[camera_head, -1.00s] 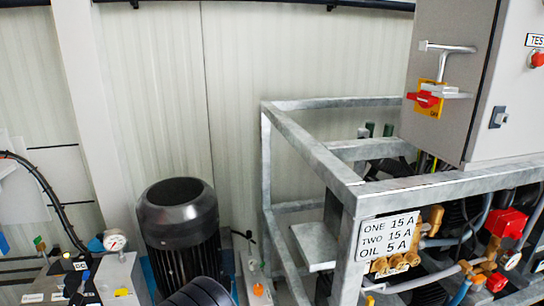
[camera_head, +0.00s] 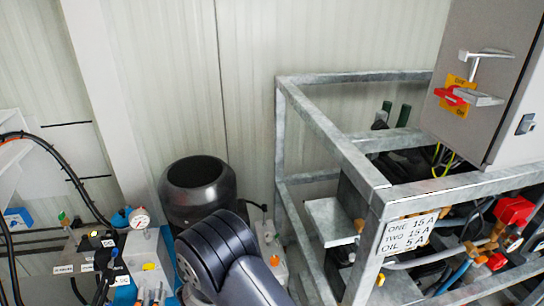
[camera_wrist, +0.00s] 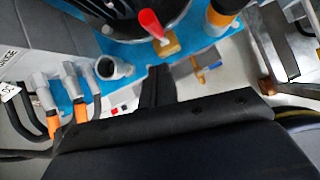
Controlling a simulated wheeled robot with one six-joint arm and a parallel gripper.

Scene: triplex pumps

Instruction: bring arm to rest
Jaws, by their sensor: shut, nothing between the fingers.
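My gripper (camera_wrist: 157,88) shows in the wrist view as dark fingers pointing up the picture from a wide black body. It is shut and holds nothing. Blue and pale surfaces of the pump equipment lie beyond the fingertips. In the head view my dark rounded arm link (camera_head: 225,255) rises at the bottom centre, in front of the black motor (camera_head: 195,190). My gripper is hidden or out of the picture there.
A galvanised steel frame (camera_head: 335,145) with pipes and valves stands at the right, under a grey cabinet (camera_head: 485,65) with a red switch (camera_head: 452,96). A pressure gauge (camera_head: 140,218) and cables are at the left. In the wrist view a red-handled valve (camera_wrist: 150,24) is close above the fingers.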

